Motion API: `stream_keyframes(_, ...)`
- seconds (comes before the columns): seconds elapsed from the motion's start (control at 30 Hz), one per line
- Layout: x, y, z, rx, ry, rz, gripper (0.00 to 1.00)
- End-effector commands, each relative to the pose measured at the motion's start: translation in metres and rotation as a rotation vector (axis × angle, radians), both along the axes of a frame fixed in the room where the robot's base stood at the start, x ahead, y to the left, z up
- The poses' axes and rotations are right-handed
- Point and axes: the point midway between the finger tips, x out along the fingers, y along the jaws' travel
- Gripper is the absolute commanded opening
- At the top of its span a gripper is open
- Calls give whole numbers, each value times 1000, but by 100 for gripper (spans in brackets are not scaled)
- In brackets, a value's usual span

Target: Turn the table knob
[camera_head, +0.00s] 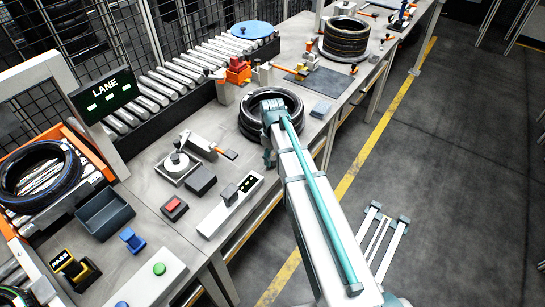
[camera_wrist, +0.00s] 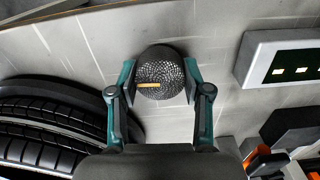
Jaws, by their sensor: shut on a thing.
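The table knob (camera_wrist: 160,72) is a round black knob with a knurled top and a yellow-orange pointer line, seen from above in the wrist view. In the head view my gripper (camera_head: 268,156) is low over the table beside the tyre stack, and the knob is hidden there by my arm.
A stack of black tyres (camera_head: 287,98) stands close to my gripper; a tyre (camera_wrist: 45,125) fills the lower left of the wrist view. A white box with a lit display (camera_wrist: 285,60) is to the right. A red button box (camera_head: 174,208) sits nearer on the table.

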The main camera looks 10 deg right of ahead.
Motion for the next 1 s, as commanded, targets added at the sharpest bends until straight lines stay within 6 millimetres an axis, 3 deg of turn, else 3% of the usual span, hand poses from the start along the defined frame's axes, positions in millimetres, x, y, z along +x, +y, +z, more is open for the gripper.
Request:
stream_keyframes(0.57, 0, 0, 0, 0, -1, 33, 14)
stream_keyframes(0.6, 0, 0, 0, 1, -1, 33, 55)
stream_keyframes(0.7, 0, 0, 0, 1, -1, 33, 72)
stream_keyframes(1.0, 0, 0, 0, 0, 0, 33, 74)
